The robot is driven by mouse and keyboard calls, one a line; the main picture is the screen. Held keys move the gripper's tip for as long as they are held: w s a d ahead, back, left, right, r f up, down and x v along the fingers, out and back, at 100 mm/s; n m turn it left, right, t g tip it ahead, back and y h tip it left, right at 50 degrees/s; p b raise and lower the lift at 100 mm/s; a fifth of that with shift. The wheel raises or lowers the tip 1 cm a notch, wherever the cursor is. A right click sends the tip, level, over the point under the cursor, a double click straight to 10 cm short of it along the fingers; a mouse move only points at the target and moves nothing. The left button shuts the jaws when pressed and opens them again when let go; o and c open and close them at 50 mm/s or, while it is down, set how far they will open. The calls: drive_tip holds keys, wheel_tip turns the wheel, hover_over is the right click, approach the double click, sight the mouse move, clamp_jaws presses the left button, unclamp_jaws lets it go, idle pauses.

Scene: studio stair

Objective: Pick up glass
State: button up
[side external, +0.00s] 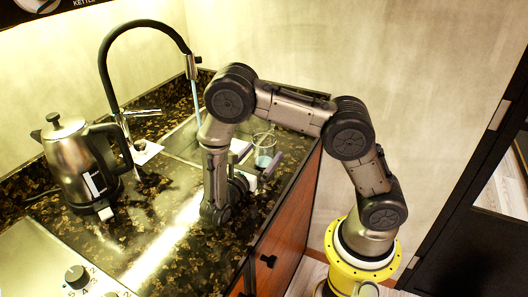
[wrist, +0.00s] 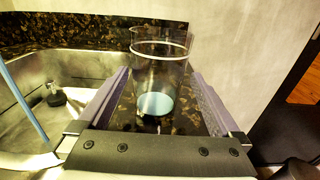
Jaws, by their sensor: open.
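A clear glass (side external: 264,147) stands upright on the dark speckled counter, by the sink's right end. In the wrist view, the glass (wrist: 160,85) is in the middle, with a light rim line and a pale blue-white disc at its bottom. My gripper (side external: 257,160) is low over the counter and open, its jaws pointing toward the glass. In the wrist view, the fingers of my gripper (wrist: 160,75) lie left and right of the glass, with a gap visible on each side near the base. I cannot tell how far the glass is between them.
A steel sink (wrist: 60,75) lies left of the glass in the wrist view. A black-hosed faucet (side external: 125,45) rises behind it. A steel kettle (side external: 78,165) stands at the left. The counter's right edge (side external: 300,165) is close to the glass.

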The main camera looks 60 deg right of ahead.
drive_tip(key=shift+w+d+f, duration=0.1)
drive_tip(key=shift+d+f, duration=0.05)
drive_tip(key=shift+d, duration=1.15)
drive_tip(key=shift+w+d+f, duration=0.1)
drive_tip(key=shift+d, duration=1.2)
clamp_jaws()
drive_tip(key=shift+r, duration=0.1)
